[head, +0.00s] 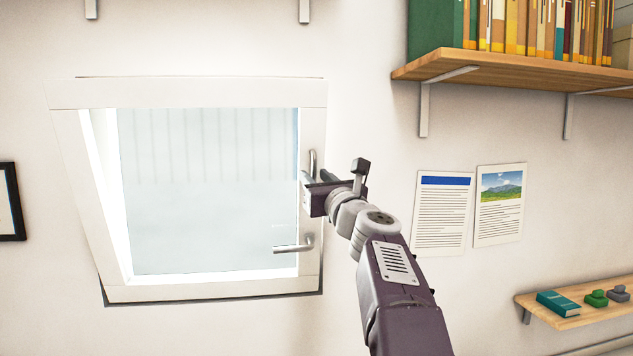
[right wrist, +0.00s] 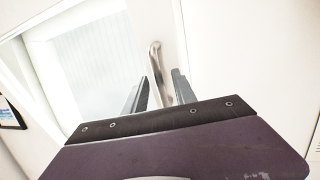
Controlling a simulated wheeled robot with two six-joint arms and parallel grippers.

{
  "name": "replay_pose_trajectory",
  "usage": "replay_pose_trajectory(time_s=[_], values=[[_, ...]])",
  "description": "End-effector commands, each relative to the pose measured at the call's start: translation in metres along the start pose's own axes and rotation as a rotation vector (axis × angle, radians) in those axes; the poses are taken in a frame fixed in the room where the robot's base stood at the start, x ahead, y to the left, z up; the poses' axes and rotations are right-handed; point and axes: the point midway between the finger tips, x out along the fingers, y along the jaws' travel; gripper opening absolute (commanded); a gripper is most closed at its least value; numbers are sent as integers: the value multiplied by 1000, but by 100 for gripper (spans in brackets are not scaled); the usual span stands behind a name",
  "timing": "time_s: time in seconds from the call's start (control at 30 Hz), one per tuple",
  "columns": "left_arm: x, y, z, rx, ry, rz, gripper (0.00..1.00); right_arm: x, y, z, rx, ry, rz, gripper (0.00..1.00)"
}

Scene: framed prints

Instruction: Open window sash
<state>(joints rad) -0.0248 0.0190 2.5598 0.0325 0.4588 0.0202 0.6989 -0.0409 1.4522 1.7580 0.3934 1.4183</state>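A white-framed window (head: 312,120) with a pale pane fills the left half of the head view. A silver upper handle (head: 312,160) points upward on its right side, and a lower handle (head: 295,246) lies sideways below it. My right gripper (head: 315,178) is just below and in front of the upper handle. In the right wrist view, the handle (right wrist: 156,62) rises between the two dark fingers (right wrist: 159,92), which are apart. I cannot tell whether either finger touches it. The left gripper is not in view.
A wooden shelf (head: 500,82) with books is at upper right. Two printed sheets (head: 443,212) (head: 499,206) are on the wall right of my arm. A lower shelf (head: 575,296) holds a teal book. A black-framed print (head: 10,202) hangs at the left edge.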

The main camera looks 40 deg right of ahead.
Motion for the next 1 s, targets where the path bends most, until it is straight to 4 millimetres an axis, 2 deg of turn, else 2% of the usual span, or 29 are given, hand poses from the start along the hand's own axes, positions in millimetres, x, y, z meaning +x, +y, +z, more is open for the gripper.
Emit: replay_pose_trajectory(time_s=[0.27, 0.37, 0.6, 0.7, 0.83, 1.0], values=[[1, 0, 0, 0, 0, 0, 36, -1, 0, -2, 0, 2, 0, 32], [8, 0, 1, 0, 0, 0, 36, -14, 0, -3, -2, 0, -2, 32], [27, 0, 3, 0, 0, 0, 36, -67, -1, -4, -3, 0, -4, 32], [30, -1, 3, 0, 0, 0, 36, -82, -1, -3, -2, 0, -3, 32], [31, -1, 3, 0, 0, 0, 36, -90, 0, -2, -1, 2, -2, 32], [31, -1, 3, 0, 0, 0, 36, -90, 0, -1, 0, 2, 0, 32]])
